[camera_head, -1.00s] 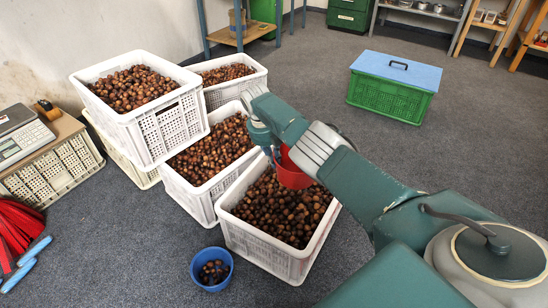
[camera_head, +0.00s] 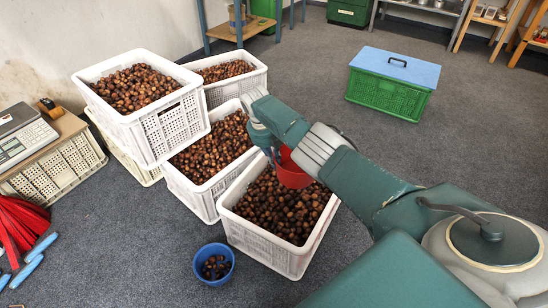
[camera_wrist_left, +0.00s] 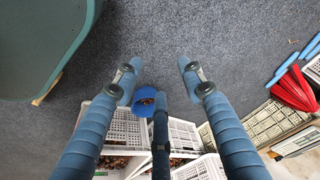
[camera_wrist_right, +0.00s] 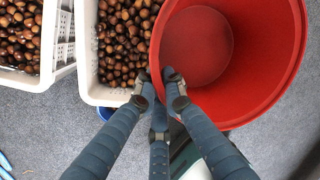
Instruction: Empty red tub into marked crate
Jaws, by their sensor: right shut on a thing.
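The red tub (camera_head: 293,172) is held above the front white crate (camera_head: 280,258), partly hidden behind my right arm in the head view. My right gripper (camera_wrist_right: 163,86) is shut on the tub's rim. In the right wrist view the red tub (camera_wrist_right: 285,90) shows its open mouth, and its visible inside is bare. The front crate (camera_wrist_right: 88,88) holds chestnuts (camera_wrist_right: 122,45) and lies beside the tub there. I cannot make out a mark on any crate. My left gripper (camera_wrist_left: 162,82) has its fingers spread and empty in the left wrist view; it is outside the head view.
Several other white crates of chestnuts stand at the left, one stacked high (camera_head: 186,132). A blue tub (camera_head: 213,279) with some chestnuts stands on the floor by the front crate. A green box with a blue lid (camera_head: 388,103) stands at the back right. Floor between is clear.

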